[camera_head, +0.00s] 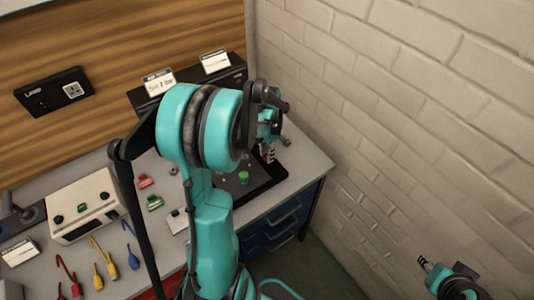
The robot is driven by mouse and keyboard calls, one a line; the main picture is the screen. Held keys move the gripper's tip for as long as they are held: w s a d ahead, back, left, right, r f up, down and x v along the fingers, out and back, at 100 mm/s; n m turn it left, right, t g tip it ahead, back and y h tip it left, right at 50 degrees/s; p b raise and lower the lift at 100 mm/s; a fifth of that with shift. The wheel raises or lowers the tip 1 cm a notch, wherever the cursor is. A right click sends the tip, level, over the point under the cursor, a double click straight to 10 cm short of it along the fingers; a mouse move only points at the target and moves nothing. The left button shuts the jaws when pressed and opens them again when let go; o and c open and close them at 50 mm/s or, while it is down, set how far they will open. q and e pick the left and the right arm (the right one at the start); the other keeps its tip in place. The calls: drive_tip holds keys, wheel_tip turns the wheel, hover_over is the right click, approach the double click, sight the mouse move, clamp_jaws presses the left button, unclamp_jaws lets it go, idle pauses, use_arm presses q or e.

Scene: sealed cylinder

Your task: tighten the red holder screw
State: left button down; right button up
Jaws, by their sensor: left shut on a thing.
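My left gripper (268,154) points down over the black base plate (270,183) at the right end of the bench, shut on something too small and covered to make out. A small green round part (244,178) stands on the plate, left of and nearer than the fingertips. I cannot make out the red holder screw; my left arm covers much of that area. My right gripper (424,262) is at the lower right, away from the bench, and I cannot tell whether its fingers are open.
A small red part (145,181) and a green one (154,202) lie left of my arm on the grey bench (185,249). A beige instrument box (85,204) and coloured leads (97,275) are farther left. A brick wall (400,110) bounds the right side.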

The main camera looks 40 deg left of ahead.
use_arm(q)
drive_tip(key=m, duration=0.6)
drive_tip(key=shift+a+m+b, duration=0.1)
drive_tip(key=shift+m+b, duration=0.2)
idle(0.5)
drive_tip(key=c, duration=1.3)
unclamp_jaws()
drive_tip(key=shift+r, duration=0.1)
wheel_tip(320, 180, up, 12)
